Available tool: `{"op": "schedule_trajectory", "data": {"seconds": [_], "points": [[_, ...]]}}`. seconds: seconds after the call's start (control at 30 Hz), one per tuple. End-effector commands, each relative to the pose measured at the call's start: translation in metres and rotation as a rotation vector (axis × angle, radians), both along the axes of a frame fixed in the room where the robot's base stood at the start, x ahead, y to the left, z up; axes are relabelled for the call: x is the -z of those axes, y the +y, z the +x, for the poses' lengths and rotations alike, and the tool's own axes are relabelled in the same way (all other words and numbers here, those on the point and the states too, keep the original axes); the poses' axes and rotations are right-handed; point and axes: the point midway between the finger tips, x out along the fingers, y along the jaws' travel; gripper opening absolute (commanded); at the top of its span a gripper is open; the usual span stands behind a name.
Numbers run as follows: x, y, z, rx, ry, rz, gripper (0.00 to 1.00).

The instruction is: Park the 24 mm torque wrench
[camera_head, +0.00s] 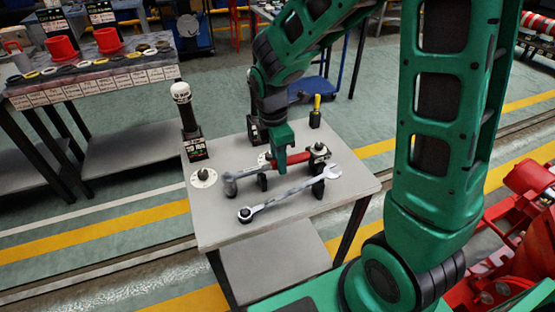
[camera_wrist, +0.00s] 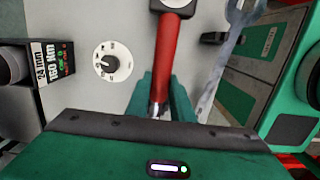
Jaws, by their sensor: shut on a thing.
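My gripper (camera_head: 283,163) is low over the grey table and shut around a long tool with a red handle (camera_wrist: 170,55), taken to be the torque wrench; no size is legible on it. It also shows in the head view (camera_head: 250,170), with a thick grey end at the left and a dark end at the right.
A grey ring spanner (camera_head: 290,193) lies along the near side on a black support. A black post with a white top (camera_head: 181,92) stands at the back left. A yellow-handled tool (camera_head: 316,104) stands behind.

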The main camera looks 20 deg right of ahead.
Motion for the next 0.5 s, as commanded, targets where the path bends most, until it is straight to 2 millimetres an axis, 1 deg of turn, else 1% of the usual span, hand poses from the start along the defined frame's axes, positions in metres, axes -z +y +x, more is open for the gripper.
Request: {"op": "schedule_trajectory", "data": {"seconds": [0.5], "points": [[0.0083,0.0000,0.0004,0.000,-0.001,0.000,0.00]]}}
